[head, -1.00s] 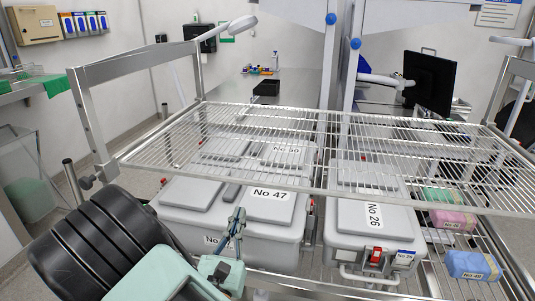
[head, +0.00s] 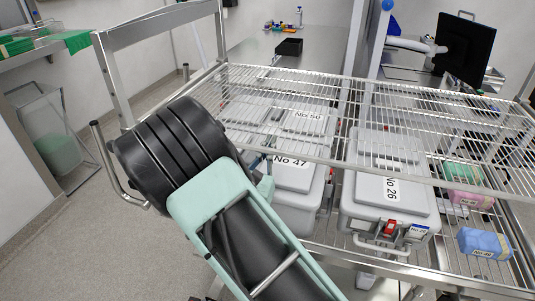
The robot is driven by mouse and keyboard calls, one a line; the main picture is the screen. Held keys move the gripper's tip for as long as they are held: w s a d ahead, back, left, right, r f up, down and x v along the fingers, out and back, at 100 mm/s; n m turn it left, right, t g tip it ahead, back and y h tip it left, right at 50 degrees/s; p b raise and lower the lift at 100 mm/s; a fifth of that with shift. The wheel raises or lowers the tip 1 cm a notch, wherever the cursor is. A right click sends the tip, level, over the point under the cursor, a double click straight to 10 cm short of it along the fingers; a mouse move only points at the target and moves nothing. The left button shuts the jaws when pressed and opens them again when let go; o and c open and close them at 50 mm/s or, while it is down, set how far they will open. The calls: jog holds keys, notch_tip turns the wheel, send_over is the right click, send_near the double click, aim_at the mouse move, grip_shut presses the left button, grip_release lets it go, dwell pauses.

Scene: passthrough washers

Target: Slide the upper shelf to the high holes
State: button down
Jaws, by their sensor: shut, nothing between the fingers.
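The upper shelf (head: 420,122) is a silver wire grid, spanning the picture above the grey boxes and looking roughly level. At its left end stands a metal end frame (head: 112,80) with an upright post and a top bar; the holes are too small to make out. My gripper (head: 268,160) is by the left part of the shelf, near the box marked No 47, and is mostly hidden behind my green and black arm. It is shut with nothing seen in it. My arm also hides the shelf's front left corner.
Grey lidded boxes No 47 (head: 292,178) and No 26 (head: 388,200) stand under the shelf, with pink (head: 470,200) and blue (head: 485,242) packs at right. A bent metal handle (head: 108,165) stands left of my arm.

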jog(key=shift+r, duration=0.55)
